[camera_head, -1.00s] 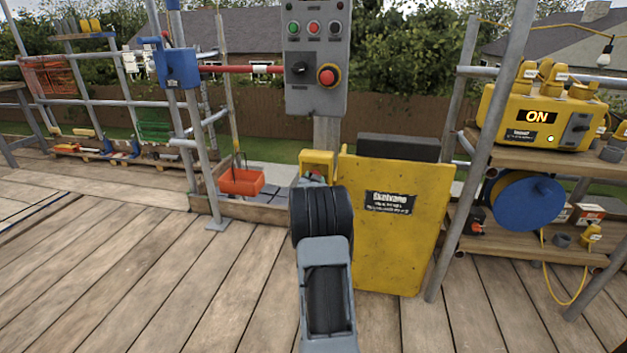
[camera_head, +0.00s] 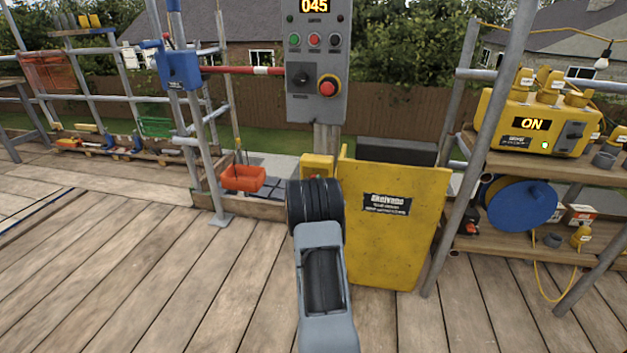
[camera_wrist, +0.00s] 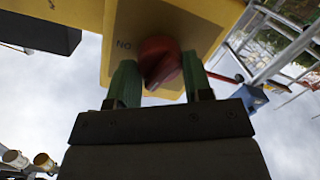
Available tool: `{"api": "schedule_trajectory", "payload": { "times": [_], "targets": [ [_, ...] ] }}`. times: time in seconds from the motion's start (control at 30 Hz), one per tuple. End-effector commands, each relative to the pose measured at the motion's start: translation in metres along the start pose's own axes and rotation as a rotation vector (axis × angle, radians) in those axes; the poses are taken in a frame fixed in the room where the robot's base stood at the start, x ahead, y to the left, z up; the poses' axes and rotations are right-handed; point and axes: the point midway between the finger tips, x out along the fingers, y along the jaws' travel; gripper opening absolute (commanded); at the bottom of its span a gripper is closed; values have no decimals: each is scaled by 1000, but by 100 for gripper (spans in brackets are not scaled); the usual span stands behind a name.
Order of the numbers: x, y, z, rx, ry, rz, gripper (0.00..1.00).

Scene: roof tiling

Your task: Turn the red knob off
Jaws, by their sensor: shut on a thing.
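The red knob (camera_wrist: 166,57) sits on the face of a yellow box (camera_wrist: 200,22) in the wrist view, with dark lettering reading "NO" or an upside-down "ON" beside it. My gripper (camera_wrist: 158,70) has its two green fingers on either side of the knob, closed on it. The knob looks round with a ridge; its exact angle is hard to tell. In the head view the yellow box (camera_head: 318,163) shows behind my arm, which hides the knob and my fingers.
A yellow panel (camera_head: 395,240) stands right beside my arm. A grey control post (camera_head: 316,60) with buttons and an "045" display rises behind. A yellow unit (camera_head: 530,130) on the right shelf reads "ON" with a green light. Open decking (camera_head: 150,280) lies to the left.

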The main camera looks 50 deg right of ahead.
Motion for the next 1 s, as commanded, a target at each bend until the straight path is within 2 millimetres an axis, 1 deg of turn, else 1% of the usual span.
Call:
{"api": "schedule_trajectory", "payload": {
  "times": [0.03,0.2,0.4,0.63,1.0],
  "targets": [
    [0,1,-3,-33,-2,1,22],
    [0,1,-3,-131,-10,11,22],
    [0,0,-2,-207,-16,16,22],
    [0,-1,-2,-244,-18,20,22],
    [0,-1,-1,-251,-18,20,23]
  ]
}}
